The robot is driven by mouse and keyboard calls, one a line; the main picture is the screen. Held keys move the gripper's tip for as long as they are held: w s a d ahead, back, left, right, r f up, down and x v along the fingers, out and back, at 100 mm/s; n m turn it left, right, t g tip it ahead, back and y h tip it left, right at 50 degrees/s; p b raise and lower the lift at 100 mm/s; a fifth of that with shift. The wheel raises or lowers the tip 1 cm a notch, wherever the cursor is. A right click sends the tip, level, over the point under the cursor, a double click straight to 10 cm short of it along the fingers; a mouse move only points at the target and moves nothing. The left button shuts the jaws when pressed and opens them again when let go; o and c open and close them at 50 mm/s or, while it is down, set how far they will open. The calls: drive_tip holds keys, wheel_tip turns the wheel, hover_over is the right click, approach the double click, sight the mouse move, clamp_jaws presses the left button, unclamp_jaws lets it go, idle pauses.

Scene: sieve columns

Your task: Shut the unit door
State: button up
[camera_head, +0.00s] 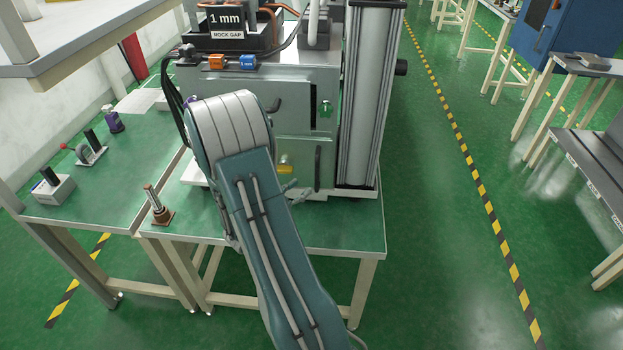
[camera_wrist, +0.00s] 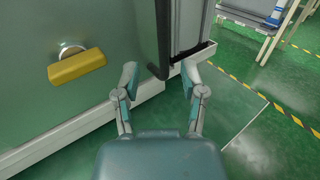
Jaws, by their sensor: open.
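The unit (camera_head: 300,90) is a grey cabinet standing on a green-topped table. Its door (camera_head: 294,150) is the lower front panel, with a dark upright handle (camera_head: 317,170) near the right edge and a yellow padlock-like piece (camera_head: 285,169). In the wrist view the door (camera_wrist: 90,30) fills the left, with the yellow piece (camera_wrist: 77,66) on it. My arm hides part of the door's left side. I cannot tell whether the door is ajar.
A tall metal column (camera_head: 368,100) stands right of the door. A small brown-based post (camera_head: 157,206) is on the table at the left front. A side table (camera_head: 90,185) with small fixtures is at left. Green floor (camera_head: 430,220) is clear at right.

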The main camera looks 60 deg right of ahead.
drive_tip(key=a, duration=0.5)
drive_tip(key=shift+w, duration=0.3)
drive_tip(key=shift+d, duration=0.1)
